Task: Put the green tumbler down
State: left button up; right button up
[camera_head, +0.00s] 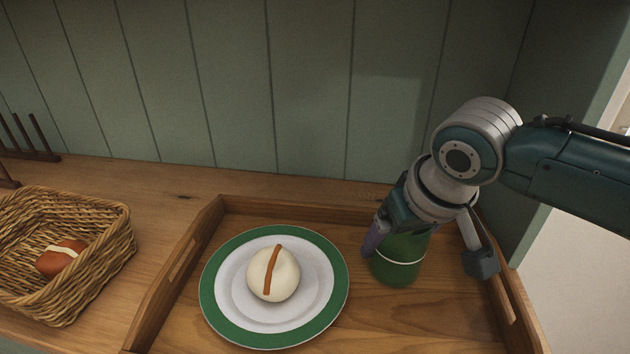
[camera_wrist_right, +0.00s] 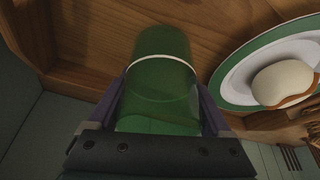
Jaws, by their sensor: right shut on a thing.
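The green tumbler (camera_head: 400,262) has a pale band around it and is upright at the right side of the wooden tray (camera_head: 157,290). My right gripper (camera_head: 402,235) comes down on it from above and is shut on it. In the right wrist view the tumbler (camera_wrist_right: 160,85) sits between the two purple-edged fingers (camera_wrist_right: 162,105). Its base is at or very near the tray floor; I cannot tell if it touches. My left gripper is not in view.
A green-rimmed white plate (camera_head: 222,318) with a white, brown-striped round item (camera_head: 272,275) is left of the tumbler. A wicker basket (camera_head: 108,245) holding a reddish-brown item (camera_head: 60,258) stands at far left. The tray floor in front of the tumbler is clear.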

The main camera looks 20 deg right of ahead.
aim_at(420, 234)
jog(key=shift+f, duration=0.15)
jog(key=o, duration=1.4)
jog(key=shift+r, duration=0.25)
jog(key=p+v, duration=0.3)
jog(key=v, duration=0.8)
jog(key=shift+s+r, duration=0.1)
jog(key=shift+r, duration=0.05)
jog(key=s+a+n, duration=0.1)
jog(key=s, duration=0.5)
jog(key=s+a+f+n, duration=0.1)
jog(key=s+a, duration=0.1)
jog(key=s, duration=0.3)
jog(key=s+a+f+n, duration=0.1)
jog(key=s+a, duration=0.1)
jog(key=s, duration=0.4)
jog(key=shift+s+a+f+g+y+p, duration=0.1)
jog(key=shift+s+a+g+y+p, duration=0.1)
jog(key=shift+s+g+y+p, duration=0.15)
